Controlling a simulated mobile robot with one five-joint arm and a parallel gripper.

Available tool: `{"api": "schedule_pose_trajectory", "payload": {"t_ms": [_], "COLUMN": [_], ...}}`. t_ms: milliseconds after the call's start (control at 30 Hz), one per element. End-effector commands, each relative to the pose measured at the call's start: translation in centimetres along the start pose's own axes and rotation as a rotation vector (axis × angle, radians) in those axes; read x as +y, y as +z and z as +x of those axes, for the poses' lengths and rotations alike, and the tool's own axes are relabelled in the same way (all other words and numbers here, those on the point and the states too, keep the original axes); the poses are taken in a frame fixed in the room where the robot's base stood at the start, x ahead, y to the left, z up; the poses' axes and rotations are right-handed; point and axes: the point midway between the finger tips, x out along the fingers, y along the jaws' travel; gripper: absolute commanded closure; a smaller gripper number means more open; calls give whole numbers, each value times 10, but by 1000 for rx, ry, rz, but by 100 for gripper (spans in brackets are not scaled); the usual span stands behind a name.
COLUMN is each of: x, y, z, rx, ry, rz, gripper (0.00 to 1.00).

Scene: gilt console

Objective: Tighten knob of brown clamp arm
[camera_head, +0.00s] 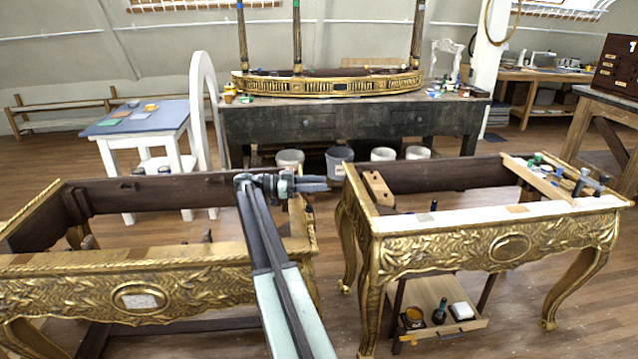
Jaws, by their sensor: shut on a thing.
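My gripper (318,184) is at the end of my arm, in the gap between the two gilt console frames. It points right, level with the tops of the frames. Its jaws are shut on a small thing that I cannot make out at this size. A small dark bluish piece (309,208) shows just below the jaws; I cannot tell whether it touches them. Clamps with dark bars and blue-grey handles (580,181) stand on the right console's far right corner. I cannot tell which part is the brown clamp arm, and its knob is not clearly visible.
The left gilt console (190,281) and right gilt console (440,254) flank my arm. A wooden block (377,188) lies on the right console's left end. A low shelf (462,325) holds a jar, bottle and white block. Buckets (340,160) stand under the dark workbench (350,122) behind.

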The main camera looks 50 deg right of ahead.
Motion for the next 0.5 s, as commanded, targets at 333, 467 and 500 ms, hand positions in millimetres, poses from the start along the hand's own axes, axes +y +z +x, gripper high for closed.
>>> {"api": "schedule_pose_trajectory", "payload": {"t_ms": [333,467,500], "x": [2,3,3], "y": [-2,-2,-2], "z": [-1,0,0], "rx": [7,7,7], "ry": [140,159,162], "rz": [3,3,3], "gripper": [100,100,100]}}
